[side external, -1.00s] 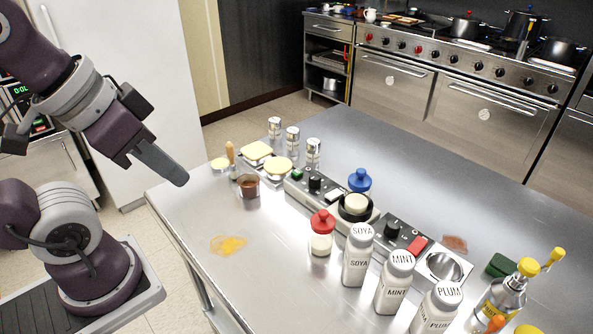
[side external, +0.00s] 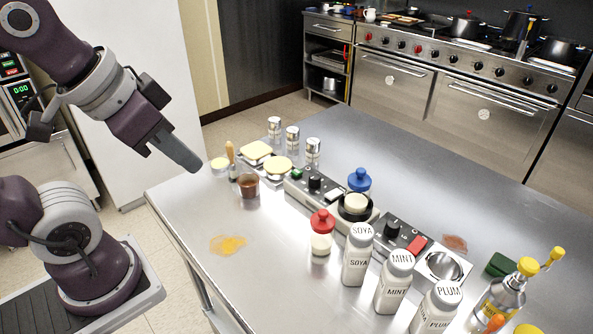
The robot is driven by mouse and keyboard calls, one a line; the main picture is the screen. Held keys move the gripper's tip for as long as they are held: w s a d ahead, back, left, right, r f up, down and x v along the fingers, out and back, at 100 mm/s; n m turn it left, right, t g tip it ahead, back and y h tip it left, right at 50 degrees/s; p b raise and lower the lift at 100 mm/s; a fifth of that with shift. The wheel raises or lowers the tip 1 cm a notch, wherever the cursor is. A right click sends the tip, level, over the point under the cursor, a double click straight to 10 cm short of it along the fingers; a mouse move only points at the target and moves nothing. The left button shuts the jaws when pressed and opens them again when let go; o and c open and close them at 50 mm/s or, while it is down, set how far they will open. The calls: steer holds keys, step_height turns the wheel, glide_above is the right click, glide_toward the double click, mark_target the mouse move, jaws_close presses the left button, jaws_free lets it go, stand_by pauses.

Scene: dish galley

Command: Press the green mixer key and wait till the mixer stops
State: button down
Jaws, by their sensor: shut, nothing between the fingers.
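A grey mixer unit (side external: 318,203) lies along the steel table. A small green key (side external: 296,174) sits at its left end, beside a black knob (side external: 315,184). A black holder with a pale-topped pot (side external: 355,204) is at its right part. Whether anything in it turns cannot be told. My gripper (side external: 192,165) is shut and empty, in the air over the table's far left corner. It points down and right, to the left of the green key and apart from it.
A brown cup (side external: 248,185) and a wooden-handled brush (side external: 231,160) stand between my gripper and the unit. A red-lidded jar (side external: 321,233), a blue-lidded jar (side external: 359,181) and white bottles, including SOYA (side external: 358,255), crowd the unit. A yellow spill (side external: 228,244) lies on the otherwise clear front left.

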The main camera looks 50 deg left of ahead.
steer(key=w+a+f+m+t+y, duration=0.1)
steer(key=w+a+m, duration=0.15)
steer(key=w, duration=0.55)
steer(key=w+a+f+m+y, duration=0.1)
steer(key=w+a, duration=0.2)
steer(key=w, duration=0.5)
steer(key=m+t+h, duration=0.1)
steer(key=m+t, duration=0.1)
steer(key=m, duration=0.2)
glide_above(294, 173)
step_height(294, 173, down, 9)
steer(key=shift+r, duration=0.15)
steer(key=shift+f, duration=4.4)
steer(key=shift+f, duration=0.15)
steer(key=shift+f, duration=0.25)
